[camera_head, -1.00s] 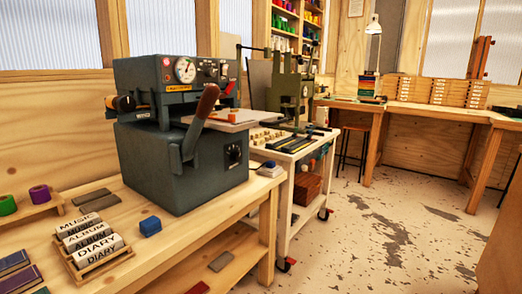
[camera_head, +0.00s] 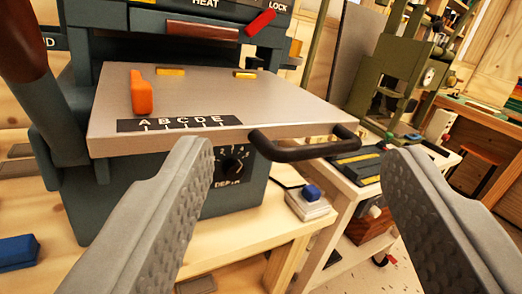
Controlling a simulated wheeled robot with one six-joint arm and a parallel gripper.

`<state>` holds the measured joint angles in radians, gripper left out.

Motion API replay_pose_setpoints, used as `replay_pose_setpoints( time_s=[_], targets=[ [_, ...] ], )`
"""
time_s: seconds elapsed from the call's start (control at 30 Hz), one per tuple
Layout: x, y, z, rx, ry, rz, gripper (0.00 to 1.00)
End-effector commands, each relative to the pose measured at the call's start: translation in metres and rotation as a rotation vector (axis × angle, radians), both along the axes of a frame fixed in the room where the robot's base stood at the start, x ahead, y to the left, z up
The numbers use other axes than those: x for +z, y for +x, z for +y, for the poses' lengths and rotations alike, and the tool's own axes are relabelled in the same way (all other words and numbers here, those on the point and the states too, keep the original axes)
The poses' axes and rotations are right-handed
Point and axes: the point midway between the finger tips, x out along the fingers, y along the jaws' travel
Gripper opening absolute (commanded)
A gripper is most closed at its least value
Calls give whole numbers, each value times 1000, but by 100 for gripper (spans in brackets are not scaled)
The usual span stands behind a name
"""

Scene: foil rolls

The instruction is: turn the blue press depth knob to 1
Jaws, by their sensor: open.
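The blue-grey press (camera_head: 100,195) fills the left and middle of the view. Its black depth knob (camera_head: 232,168) is on the front of the base, below the metal bed (camera_head: 250,100), with a dial of small white numbers and the word DEPTH beneath. The bed's edge and the left finger lie close around the dial, and the knob's setting is too small to read surely. My gripper (camera_head: 298,155) is open and empty. Its left finger is just left of the knob in the picture, its right finger far to the right. Neither finger visibly touches the knob.
A black bar handle (camera_head: 300,148) juts from the bed's front right corner. An orange stop (camera_head: 142,92) stands on the bed. A dark lever (camera_head: 40,110) is at left. A blue-topped block (camera_head: 310,198) sits on the bench right of the base. A green press (camera_head: 395,75) stands behind.

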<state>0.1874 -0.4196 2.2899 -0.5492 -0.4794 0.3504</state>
Motion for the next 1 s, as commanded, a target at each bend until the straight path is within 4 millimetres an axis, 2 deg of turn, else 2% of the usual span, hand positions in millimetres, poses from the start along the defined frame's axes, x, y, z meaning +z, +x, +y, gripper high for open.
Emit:
replay_pose_setpoints(
  time_s=[0.03,0.2,0.5,0.63,0.8,1.0],
  targets=[
    [-10,16,-5,18,-6,4,59],
    [-41,61,-14,109,-16,9,59],
    [-108,116,-30,291,7,54,59],
    [-145,135,-38,384,38,87,59],
    [-188,148,-47,493,85,132,59],
    [-214,152,-53,566,123,163,59]
  ],
)
